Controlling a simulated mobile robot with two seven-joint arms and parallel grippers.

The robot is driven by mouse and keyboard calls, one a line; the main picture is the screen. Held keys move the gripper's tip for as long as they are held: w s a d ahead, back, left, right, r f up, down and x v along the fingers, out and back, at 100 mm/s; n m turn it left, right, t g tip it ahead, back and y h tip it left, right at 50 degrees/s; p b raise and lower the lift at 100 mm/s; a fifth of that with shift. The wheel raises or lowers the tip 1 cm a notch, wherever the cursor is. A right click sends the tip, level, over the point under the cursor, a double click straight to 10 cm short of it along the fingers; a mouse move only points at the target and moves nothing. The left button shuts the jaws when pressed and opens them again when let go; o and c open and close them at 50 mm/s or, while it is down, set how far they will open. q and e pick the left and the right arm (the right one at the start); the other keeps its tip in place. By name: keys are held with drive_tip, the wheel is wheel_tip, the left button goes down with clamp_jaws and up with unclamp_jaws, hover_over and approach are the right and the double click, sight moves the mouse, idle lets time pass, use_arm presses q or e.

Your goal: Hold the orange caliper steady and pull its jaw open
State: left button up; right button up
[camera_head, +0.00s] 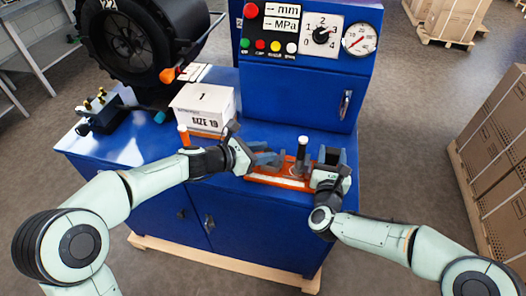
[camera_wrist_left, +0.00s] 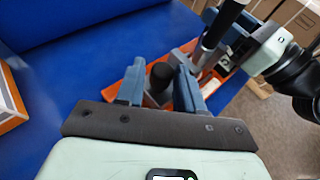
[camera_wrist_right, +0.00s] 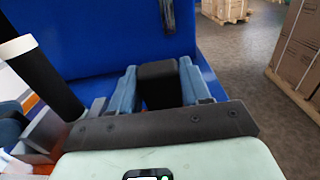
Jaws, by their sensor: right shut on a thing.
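The orange caliper (camera_head: 262,181) lies on the blue cabinet top, its orange body partly hidden by my grippers; orange also shows in the left wrist view (camera_wrist_left: 228,90). My left gripper (camera_head: 272,158) is over its left part. In the left wrist view, its fingers stand apart on either side of a dark round knob (camera_wrist_left: 162,75), with slim gaps visible. My right gripper (camera_head: 332,156) is at the caliper's right end. In the right wrist view its fingers are shut on a dark block (camera_wrist_right: 158,82). How this block joins the caliper is hidden.
A black post with a white top (camera_head: 302,153) stands between my grippers. A blue control panel (camera_head: 300,87) rises behind. The front left cabinet top is clear.

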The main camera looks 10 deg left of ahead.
use_arm(q)
drive_tip(key=v, duration=1.2)
drive_tip(key=shift+f, duration=0.1)
use_arm(e)
drive_tip(key=o, duration=1.2)
drive_tip(key=shift+o, duration=0.2)
